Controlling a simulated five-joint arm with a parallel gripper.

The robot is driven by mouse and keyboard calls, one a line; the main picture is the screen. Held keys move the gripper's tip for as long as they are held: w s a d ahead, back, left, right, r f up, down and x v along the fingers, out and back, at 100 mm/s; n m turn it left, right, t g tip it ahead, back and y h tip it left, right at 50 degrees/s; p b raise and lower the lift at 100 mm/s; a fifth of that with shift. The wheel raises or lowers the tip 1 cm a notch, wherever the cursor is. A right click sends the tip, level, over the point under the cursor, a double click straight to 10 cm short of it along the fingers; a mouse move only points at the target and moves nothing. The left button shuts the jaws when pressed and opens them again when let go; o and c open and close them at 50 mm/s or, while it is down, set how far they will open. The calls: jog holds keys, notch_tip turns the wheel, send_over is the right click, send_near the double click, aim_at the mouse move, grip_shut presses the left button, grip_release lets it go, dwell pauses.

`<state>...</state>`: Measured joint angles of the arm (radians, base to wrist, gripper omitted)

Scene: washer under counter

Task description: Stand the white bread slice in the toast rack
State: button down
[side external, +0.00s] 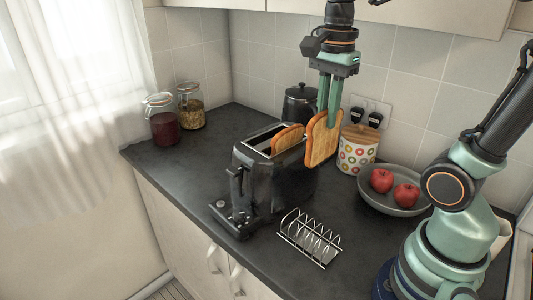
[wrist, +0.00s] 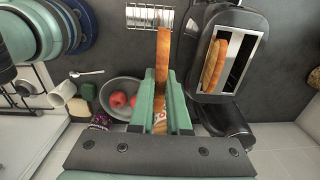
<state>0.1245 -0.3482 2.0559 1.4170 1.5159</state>
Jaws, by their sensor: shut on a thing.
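My gripper (side external: 329,108) is shut on a golden-brown bread slice (side external: 321,145), held upright above the counter at the toaster's right. In the wrist view the held slice (wrist: 163,58) shows edge-on between the fingers, apart from the toaster. A second slice (side external: 288,138) sticks up from a slot of the black toaster (side external: 268,183). The wire toast rack (side external: 311,238) stands empty on the counter, in front and to the right of the toaster. It also shows at the top of the wrist view (wrist: 150,17), partly hidden by the held slice.
A grey bowl (side external: 402,210) with two red apples and a dotted canister (side external: 357,150) stand right of the held slice. A black lidded pot (side external: 300,104) is behind the toaster. Two glass jars (side external: 162,122) stand far left. The counter around the rack is clear.

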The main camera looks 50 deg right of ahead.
jog(key=s+a+f, duration=0.1)
jog(key=a+f, duration=0.1)
jog(key=f, duration=0.7)
jog(key=s+a+f, duration=0.1)
jog(key=a+f, duration=0.2)
jog(key=f, duration=0.6)
jog(key=shift+s, duration=0.3)
jog(key=shift+a+f, duration=0.1)
jog(key=c, duration=0.8)
grip_release()
notch_tip(320, 180, up, 7)
